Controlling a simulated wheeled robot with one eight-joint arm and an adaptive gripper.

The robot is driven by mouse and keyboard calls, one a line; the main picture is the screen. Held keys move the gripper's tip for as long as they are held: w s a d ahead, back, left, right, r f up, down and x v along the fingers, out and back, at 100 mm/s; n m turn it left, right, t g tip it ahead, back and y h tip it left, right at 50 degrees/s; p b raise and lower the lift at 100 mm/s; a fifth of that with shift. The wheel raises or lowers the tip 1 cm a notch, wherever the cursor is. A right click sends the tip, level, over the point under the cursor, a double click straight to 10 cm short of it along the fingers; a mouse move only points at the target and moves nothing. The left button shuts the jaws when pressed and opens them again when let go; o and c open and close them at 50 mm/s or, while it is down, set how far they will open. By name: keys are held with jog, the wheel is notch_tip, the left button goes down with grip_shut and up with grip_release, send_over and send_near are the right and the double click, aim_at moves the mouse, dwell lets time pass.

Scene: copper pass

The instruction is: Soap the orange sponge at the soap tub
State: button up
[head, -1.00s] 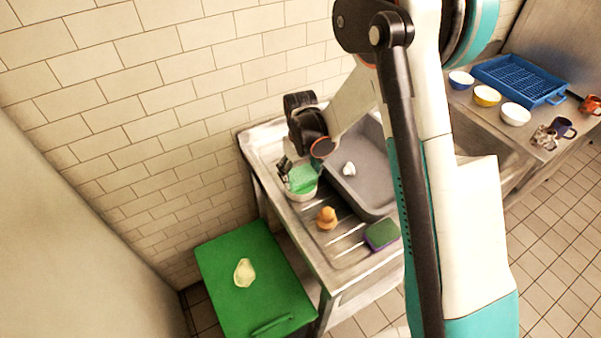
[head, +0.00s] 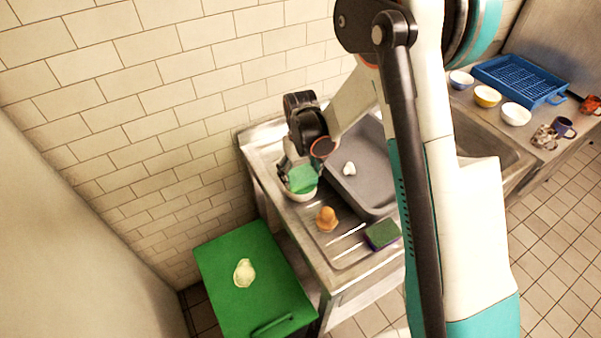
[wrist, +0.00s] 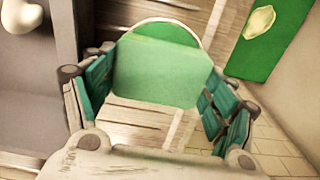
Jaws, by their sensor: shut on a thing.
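My gripper (head: 300,177) is shut on a green-faced, sponge-like block (head: 302,179) over the left end of the steel drainboard. In the wrist view the block (wrist: 156,72) sits between the two finger pads and shows only green; no orange shows on it. A white round tub (head: 301,196) is under the block, its pale rim (wrist: 160,20) curving behind it in the wrist view. The block is at or just inside the tub's mouth; contact with the soap is hidden. An orange-tan rounded lump (head: 326,218) stands on the drainboard.
A purple sponge with a green top (head: 382,235) lies near the front edge. A grey basin (head: 365,185) holds a small white thing (head: 349,169). A green-topped bin (head: 270,260) stands below left. Bowls, mugs and a blue rack (head: 518,80) are far right.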

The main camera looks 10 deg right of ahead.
aim_at(301, 175)
jog(key=shift+r, duration=0.1)
dwell(0.3)
jog(key=shift+r+p, duration=1.65)
jog(key=shift+r, duration=1.75)
